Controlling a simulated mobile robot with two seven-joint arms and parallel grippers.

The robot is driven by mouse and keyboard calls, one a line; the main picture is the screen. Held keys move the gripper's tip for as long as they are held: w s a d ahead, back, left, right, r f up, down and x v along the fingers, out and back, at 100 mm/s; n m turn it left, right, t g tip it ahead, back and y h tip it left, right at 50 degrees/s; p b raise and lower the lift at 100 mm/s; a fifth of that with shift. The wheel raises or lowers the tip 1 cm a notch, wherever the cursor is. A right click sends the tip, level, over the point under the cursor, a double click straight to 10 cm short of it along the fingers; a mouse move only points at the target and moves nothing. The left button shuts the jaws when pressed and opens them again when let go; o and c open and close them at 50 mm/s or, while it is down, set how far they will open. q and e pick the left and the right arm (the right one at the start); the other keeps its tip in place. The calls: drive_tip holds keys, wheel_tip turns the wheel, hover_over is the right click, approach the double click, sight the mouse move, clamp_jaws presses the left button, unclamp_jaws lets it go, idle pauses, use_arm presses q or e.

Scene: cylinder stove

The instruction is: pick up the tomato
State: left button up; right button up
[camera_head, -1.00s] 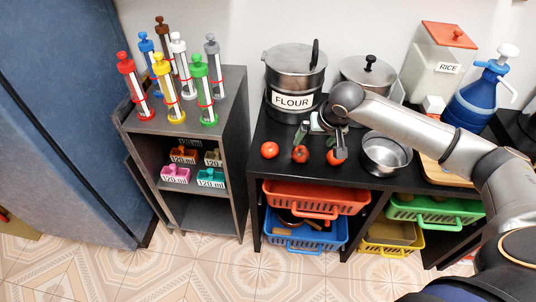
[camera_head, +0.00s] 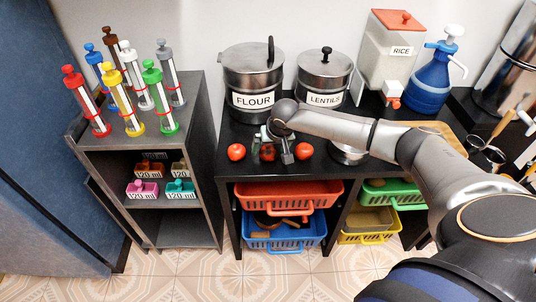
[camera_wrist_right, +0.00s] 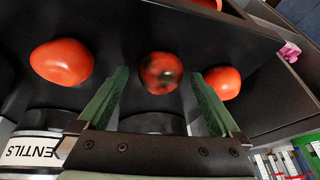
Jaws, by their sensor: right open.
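Three red tomatoes stand in a row on the black counter: a left one (camera_head: 236,151), a middle one (camera_head: 267,153) and a right one (camera_head: 304,151). My right gripper (camera_head: 273,152) is open over the middle tomato and partly hides it. In the right wrist view the middle tomato, with dark patches (camera_wrist_right: 161,73), shows in the gap between the two green finger pads. I cannot tell how far down the fingers reach. The other two tomatoes lie outside the fingers, one to the left (camera_wrist_right: 62,62) and one just beside the right finger (camera_wrist_right: 223,83). My left gripper is out of view.
Behind the tomatoes stand a FLOUR pot (camera_head: 252,78) and a LENTILS pot (camera_head: 324,78). A metal bowl (camera_head: 347,155) sits right of them, partly behind my arm. A shelf with coloured cylinders (camera_head: 163,95) stands left, beyond a gap. Coloured baskets (camera_head: 289,196) fill the space below.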

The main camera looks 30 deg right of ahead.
drive_tip(key=shift+w+f, duration=0.2)
drive_tip(key=shift+f, duration=0.2)
drive_tip(key=c, duration=1.4)
drive_tip(key=shift+r, duration=0.1)
drive_tip(key=shift+c, duration=0.2)
